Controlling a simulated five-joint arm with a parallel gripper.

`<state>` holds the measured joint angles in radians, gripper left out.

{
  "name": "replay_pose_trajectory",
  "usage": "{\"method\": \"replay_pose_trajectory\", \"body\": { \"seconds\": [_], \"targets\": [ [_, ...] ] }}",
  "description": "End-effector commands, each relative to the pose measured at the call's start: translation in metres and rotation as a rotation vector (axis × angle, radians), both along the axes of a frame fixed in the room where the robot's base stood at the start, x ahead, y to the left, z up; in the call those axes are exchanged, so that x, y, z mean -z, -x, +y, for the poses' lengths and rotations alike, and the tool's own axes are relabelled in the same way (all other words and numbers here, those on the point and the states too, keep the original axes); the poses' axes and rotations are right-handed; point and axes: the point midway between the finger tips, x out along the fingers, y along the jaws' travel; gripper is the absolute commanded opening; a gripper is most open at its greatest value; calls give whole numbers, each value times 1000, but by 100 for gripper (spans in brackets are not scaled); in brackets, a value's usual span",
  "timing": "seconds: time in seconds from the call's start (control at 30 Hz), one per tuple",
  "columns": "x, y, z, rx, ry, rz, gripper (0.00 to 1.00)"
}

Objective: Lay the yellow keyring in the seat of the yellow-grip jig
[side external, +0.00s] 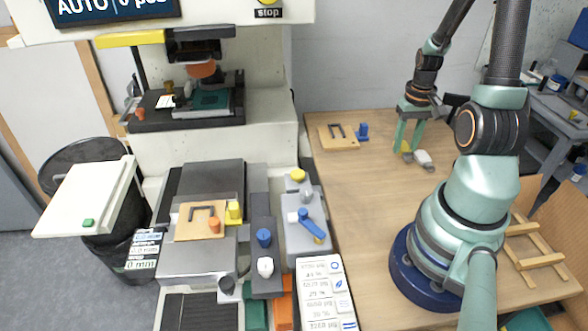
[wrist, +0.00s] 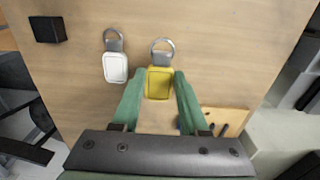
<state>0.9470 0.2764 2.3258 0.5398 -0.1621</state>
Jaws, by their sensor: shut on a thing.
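The yellow keyring (wrist: 159,84) is a yellow tag with a grey strap and a metal ring. It is between the fingertips of my gripper (wrist: 160,76), which is shut on it; the ring points away from the gripper. In the side view my gripper (side external: 408,147) points down at the wooden table with the yellow keyring (side external: 406,148) at its tips; I cannot tell whether it still touches the table. A wooden jig with a yellow grip (side external: 234,210), a dark U-shaped bracket and an orange block lies on the printer's grey bed at the left.
A white keyring (side external: 424,159) lies close beside my gripper; it also shows in the wrist view (wrist: 116,68). A wooden jig with a blue grip (side external: 338,142) lies at the table's back left. A black block (wrist: 47,29) is nearby. The printer's control levers (side external: 306,221) stand between table and bed.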

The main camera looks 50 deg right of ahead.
Motion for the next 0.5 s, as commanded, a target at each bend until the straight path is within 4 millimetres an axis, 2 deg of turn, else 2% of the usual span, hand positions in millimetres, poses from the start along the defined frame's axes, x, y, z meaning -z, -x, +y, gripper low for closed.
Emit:
{"method": "replay_pose_trajectory", "body": {
  "seconds": [0.13, 0.23, 0.37, 0.5],
  "targets": [
    [-1, -10, 9, -27, 1, -1, 0],
    [-4, -26, 25, -72, 1, -1, 0],
    [-9, -53, 58, -154, 2, -2, 0],
    [-16, -76, 100, -246, 1, -1, 0]
  ]
}}
